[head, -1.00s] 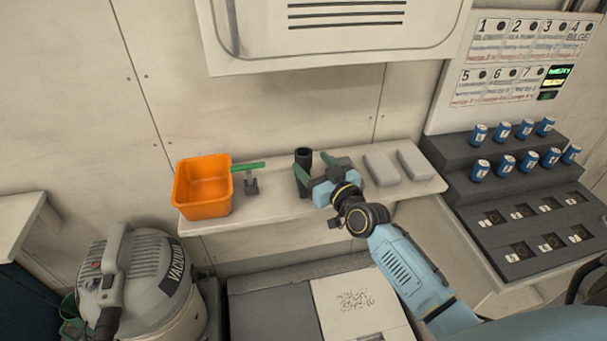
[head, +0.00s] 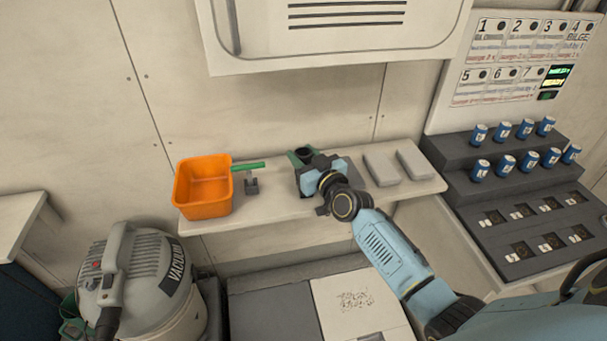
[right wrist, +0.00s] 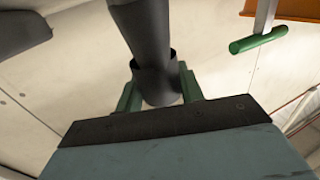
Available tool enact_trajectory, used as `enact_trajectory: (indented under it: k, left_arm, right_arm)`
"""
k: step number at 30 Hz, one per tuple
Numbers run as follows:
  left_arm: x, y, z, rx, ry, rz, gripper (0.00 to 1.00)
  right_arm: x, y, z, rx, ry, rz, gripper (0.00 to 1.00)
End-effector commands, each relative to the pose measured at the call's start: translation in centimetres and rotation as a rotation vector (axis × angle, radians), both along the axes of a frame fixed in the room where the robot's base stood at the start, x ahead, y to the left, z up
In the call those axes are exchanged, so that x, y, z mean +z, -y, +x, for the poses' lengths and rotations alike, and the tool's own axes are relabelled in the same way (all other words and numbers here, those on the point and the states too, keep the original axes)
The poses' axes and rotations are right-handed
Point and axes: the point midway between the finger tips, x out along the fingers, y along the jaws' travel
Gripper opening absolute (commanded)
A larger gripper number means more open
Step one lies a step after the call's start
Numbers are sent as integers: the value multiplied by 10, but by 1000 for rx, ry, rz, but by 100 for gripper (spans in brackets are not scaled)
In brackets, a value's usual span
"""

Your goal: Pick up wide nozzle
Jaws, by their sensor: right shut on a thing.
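The wide nozzle (head: 303,152) is a dark grey tube standing upright at the shelf, left of the grey blocks. In the head view only its open top shows; my right gripper hides the lower part. The right wrist view shows the dark nozzle (right wrist: 150,35) with a thicker collar between the two green fingers. My right gripper (head: 302,160) is shut on the nozzle, one finger on each side. I cannot tell whether its base touches the shelf. My left gripper is not in view.
On the shelf (head: 275,211), an orange bin (head: 203,210) and a green-handled tool (head: 248,167) stand to the left. Two grey blocks (head: 381,169) lie to the right. A vacuum (head: 130,270) is at lower left. Stepped racks with blue cans (head: 480,170) stand at far right.

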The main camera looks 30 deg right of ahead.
Motion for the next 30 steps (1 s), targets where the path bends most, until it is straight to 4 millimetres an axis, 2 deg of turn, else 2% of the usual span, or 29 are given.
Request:
enact_trajectory:
  k: [2, 8, 11, 22, 27, 30]
  left_arm:
    - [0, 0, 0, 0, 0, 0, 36]
    - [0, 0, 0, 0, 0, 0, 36]
    - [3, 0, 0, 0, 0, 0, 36]
    - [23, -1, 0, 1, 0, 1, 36]
    - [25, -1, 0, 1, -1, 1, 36]
    - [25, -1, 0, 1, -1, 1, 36]
  right_arm:
    - [0, 0, 0, 0, 0, 0, 2]
    - [1, 0, 0, 0, 1, 0, 2]
    - [8, 0, 0, 0, 3, 2, 2]
    - [78, 0, 0, -1, 6, 3, 2]
    - [97, 0, 0, 0, 3, 1, 2]
    - [100, 0, 0, 0, 1, 0, 2]
